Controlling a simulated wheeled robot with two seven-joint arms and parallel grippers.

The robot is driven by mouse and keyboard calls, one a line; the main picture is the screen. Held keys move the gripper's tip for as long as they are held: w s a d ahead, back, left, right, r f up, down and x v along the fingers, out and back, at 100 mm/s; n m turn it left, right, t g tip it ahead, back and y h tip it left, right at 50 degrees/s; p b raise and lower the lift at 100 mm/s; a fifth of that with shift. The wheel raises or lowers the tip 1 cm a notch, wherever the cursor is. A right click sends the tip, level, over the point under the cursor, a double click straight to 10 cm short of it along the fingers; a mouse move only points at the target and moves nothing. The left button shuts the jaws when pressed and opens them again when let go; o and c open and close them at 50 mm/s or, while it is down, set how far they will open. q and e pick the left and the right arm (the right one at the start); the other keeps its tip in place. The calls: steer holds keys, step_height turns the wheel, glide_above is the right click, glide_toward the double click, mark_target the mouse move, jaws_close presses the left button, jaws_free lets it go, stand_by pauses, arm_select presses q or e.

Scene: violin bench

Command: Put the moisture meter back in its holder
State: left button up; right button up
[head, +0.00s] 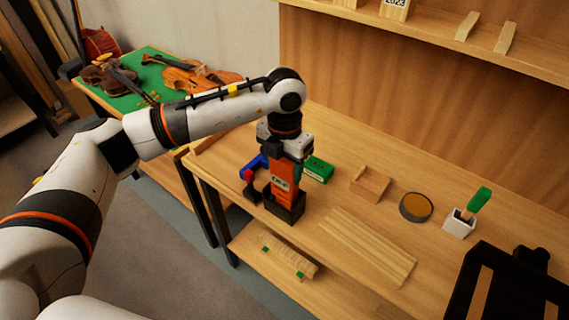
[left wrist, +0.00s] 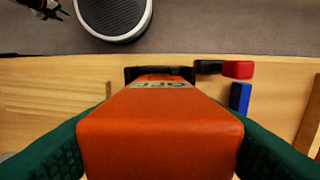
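The orange moisture meter (head: 284,177) with a grey label stands upright on the bench. Its lower end is inside the black holder (head: 285,208), whose dark rim also shows past the meter in the left wrist view (left wrist: 130,76). How deep it sits is hidden. My left gripper (head: 284,156) is above the holder, shut on the meter's upper part. In the left wrist view its dark green finger pads press both sides of the orange body (left wrist: 160,130). My right gripper (left wrist: 50,12) shows small at that view's top left, empty, fingertips apart.
Beside the holder are a red and blue item (head: 254,167) and a green box (head: 318,169). A wooden tray (head: 370,184), a round tin (head: 416,207), a white cup (head: 459,224) and wood strips (head: 367,245) lie right. Violins rest on a green-topped table (head: 145,67).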

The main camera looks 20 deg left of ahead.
arm_select(q)
steer(key=o, duration=0.5)
